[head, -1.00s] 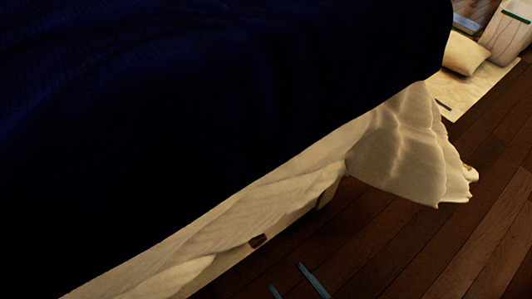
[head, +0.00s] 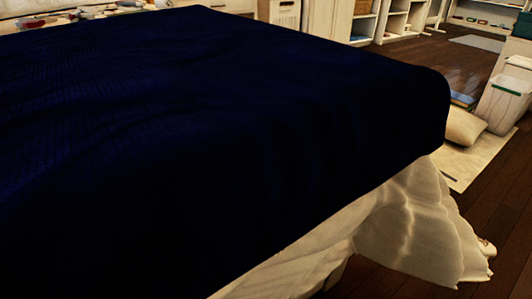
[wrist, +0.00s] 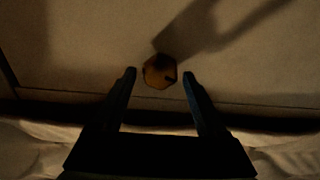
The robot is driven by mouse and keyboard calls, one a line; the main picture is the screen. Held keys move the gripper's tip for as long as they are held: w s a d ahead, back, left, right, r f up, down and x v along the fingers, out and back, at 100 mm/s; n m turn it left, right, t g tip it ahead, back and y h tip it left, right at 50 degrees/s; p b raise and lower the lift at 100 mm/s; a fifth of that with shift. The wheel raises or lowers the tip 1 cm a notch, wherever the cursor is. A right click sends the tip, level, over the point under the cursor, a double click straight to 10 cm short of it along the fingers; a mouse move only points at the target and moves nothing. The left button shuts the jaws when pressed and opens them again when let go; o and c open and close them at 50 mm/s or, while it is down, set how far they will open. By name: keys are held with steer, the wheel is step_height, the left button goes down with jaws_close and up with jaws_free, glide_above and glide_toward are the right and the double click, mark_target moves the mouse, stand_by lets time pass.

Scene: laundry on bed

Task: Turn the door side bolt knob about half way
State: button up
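A small, brownish, rounded knob (wrist: 160,71) with a dark mark on its right side sits on a pale panel (wrist: 80,45) in the wrist view. I take it to be the door side bolt knob. My gripper (wrist: 158,76) is open, with one dark finger on each side of the knob. A gap shows between the knob and each fingertip, and I cannot tell how far the tips stand from the panel. The head view shows neither the knob nor my gripper.
A bed with a dark blue cover (head: 230,110) fills much of the head view. A pale cloth (head: 415,225) hangs at its corner. Pale fabric (wrist: 285,135) lies along the lower wrist view. A cushion (head: 464,127) and bins (head: 505,100) stand on the right. Dark wooden floor (head: 500,190) shows there.

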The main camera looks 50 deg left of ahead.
jaws_close()
steer(key=shift+m, duration=0.4)
steer(key=m+p, duration=0.1)
steer(key=m, duration=0.6)
steer(key=m+p, duration=0.2)
steer(key=m, duration=0.6)
steer(key=m+p, duration=0.2)
steer(key=m, duration=0.5)
steer(key=shift+w+f, duration=0.15)
steer(key=shift+f, duration=0.2)
steer(key=shift+m, duration=0.3)
steer(key=shift+o, duration=1.2)
jaws_free()
